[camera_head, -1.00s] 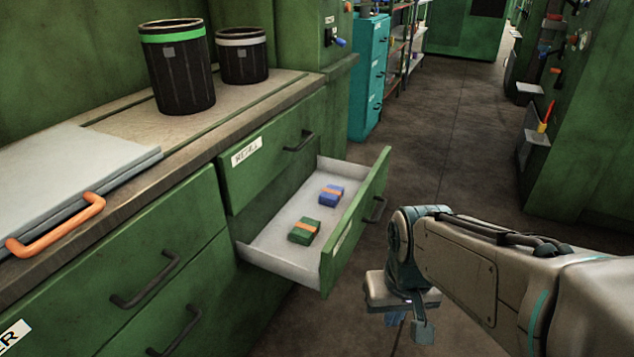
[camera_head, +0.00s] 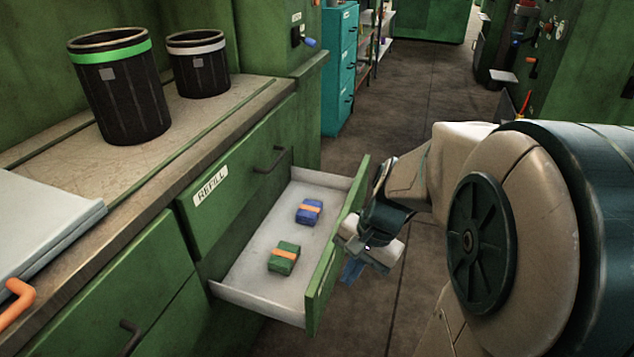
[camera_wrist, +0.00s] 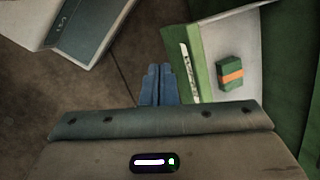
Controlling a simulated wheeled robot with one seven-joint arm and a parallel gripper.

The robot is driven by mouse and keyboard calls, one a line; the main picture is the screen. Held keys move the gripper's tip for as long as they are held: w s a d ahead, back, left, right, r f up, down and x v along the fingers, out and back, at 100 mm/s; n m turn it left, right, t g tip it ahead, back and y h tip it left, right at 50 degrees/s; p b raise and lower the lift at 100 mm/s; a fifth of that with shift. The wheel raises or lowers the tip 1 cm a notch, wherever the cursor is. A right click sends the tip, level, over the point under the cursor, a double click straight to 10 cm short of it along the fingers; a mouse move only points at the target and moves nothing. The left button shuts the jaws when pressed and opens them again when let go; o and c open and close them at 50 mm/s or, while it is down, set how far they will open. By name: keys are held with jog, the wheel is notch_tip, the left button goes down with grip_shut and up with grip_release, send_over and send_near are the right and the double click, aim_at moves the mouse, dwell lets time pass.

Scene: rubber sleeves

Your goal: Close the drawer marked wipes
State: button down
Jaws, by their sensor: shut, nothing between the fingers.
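The open drawer (camera_head: 322,274) stands pulled out below the drawer labelled REFILL (camera_head: 211,187). It has a green front and a pale inside, and its own label is not readable here. A blue packet (camera_head: 309,211) and a green packet (camera_head: 284,257), each with an orange band, lie in it. My gripper (camera_head: 352,270) is just outside the drawer front, to its right. In the wrist view the blue fingers (camera_wrist: 157,84) are together and empty beside the drawer front (camera_wrist: 197,60). I cannot tell whether they touch it. The drawer's handle is hidden behind my gripper.
Two dark bins (camera_head: 121,88) (camera_head: 198,64) stand on the counter (camera_head: 180,130). A grey lid with an orange handle (camera_head: 15,302) lies at the left. A teal cabinet (camera_head: 339,70) stands behind. The floor (camera_head: 430,85) in the aisle is clear.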

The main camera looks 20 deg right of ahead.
jog(key=w+d+r+m+t+y+p, duration=0.1)
jog(key=w+d+m+t+y+p, duration=0.15)
jog(key=d+m, duration=0.5)
jog(key=w+d+m+t+y+p, duration=0.1)
jog(key=w+d+m+t, duration=0.1)
jog(key=w+d+m, duration=0.35)
jog(key=w+a+f+m+b, duration=0.2)
jog(key=w+a+f+b, duration=0.1)
jog(key=a+f, duration=0.3)
jog(key=shift+w+a+f+m+b, duration=0.2)
jog(key=shift+w+a+m+b, duration=0.15)
jog(key=shift+w+a, duration=0.7)
jog(key=shift+s+a+t, duration=0.1)
jog(key=shift+t, duration=0.15)
